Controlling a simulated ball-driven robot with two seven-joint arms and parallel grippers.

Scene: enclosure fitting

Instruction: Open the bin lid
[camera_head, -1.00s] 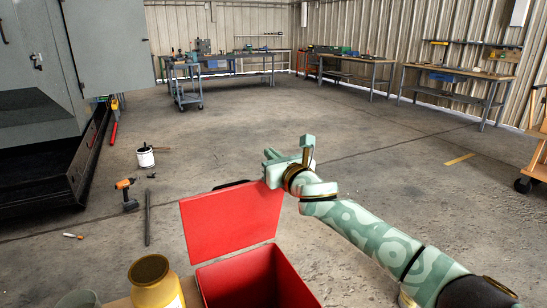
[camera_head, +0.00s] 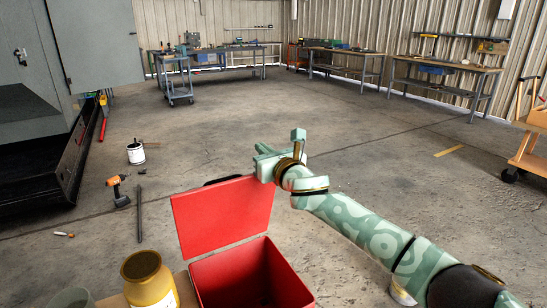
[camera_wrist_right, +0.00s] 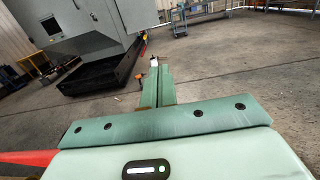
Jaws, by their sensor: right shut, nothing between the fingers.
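The red bin (camera_head: 250,278) stands at the bottom middle of the head view, and its inside shows. Its red lid (camera_head: 222,217) is raised and stands tilted up at the bin's back edge. A dark handle (camera_head: 224,180) shows at the lid's top edge. My right gripper (camera_head: 262,160) is just beyond the lid's upper right corner, shut and empty. In the right wrist view my right gripper's fingers (camera_wrist_right: 160,86) are together, and a red strip of the lid (camera_wrist_right: 28,158) shows at the lower left. My left gripper is not in view.
A yellow jar (camera_head: 146,278) stands left of the bin. A drill (camera_head: 118,190), a white can (camera_head: 136,153) and a dark bar (camera_head: 139,214) lie or stand on the floor. A grey machine (camera_head: 35,110) stands at left. The middle floor is clear.

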